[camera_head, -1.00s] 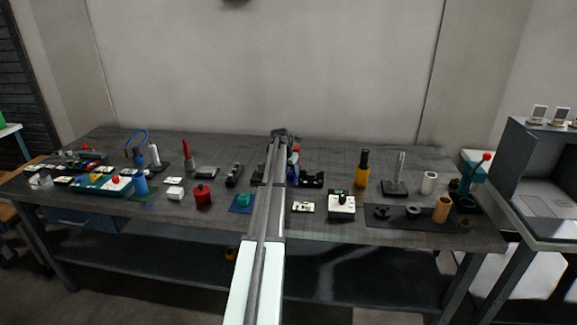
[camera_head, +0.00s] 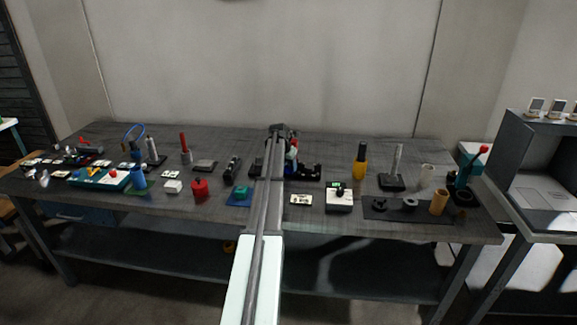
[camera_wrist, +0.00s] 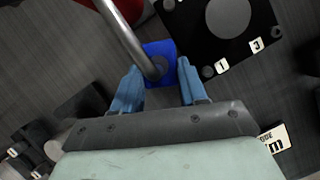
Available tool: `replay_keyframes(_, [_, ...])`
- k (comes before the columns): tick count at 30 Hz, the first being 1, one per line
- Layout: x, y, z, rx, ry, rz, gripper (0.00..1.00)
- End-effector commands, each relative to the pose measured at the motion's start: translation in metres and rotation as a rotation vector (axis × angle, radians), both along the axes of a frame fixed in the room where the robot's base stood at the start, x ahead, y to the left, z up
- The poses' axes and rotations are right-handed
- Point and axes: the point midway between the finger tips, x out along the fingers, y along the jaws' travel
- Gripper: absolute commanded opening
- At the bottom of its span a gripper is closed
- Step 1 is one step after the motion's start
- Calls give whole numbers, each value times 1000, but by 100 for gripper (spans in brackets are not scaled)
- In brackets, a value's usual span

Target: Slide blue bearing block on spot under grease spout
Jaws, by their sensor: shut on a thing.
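The blue bearing block (camera_wrist: 160,53) shows in the wrist view between the fingertips of my gripper (camera_wrist: 160,68). My gripper is shut on it, with one blue finger at each side. A bent metal tube (camera_wrist: 125,35), which looks like the grease spout, crosses over the block in this view, and its lower end overlaps the block's middle. I cannot tell the height gap between them. The spot under the block is hidden.
A black plate (camera_wrist: 190,25) with a grey disc and labels 1 and 3 lies right of the block. A red object (camera_wrist: 128,8) stands at the wrist view's top. A dark holder (camera_head: 305,173) is right of my arm. The bench (camera_head: 330,226) carries several other tools; its front edge is mostly clear.

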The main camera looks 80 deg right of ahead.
Motion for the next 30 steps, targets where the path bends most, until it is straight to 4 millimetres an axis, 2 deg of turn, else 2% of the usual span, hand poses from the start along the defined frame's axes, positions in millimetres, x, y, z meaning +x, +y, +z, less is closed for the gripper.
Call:
replay_keyframes(1, [0, 0, 0, 0, 0, 0, 0])
replay_keyframes(2, [0, 0, 0, 0, 0, 0, 44])
replay_keyframes(10, [0, 0, 0, 0, 1, 0, 70])
replay_keyframes(23, [-3, 2, 1, 3, 5, -2, 72])
replay_keyframes(26, [-2, 4, 7, 2, 4, -2, 72])
replay_keyframes(30, [3, 11, 25, 0, 2, -1, 72])
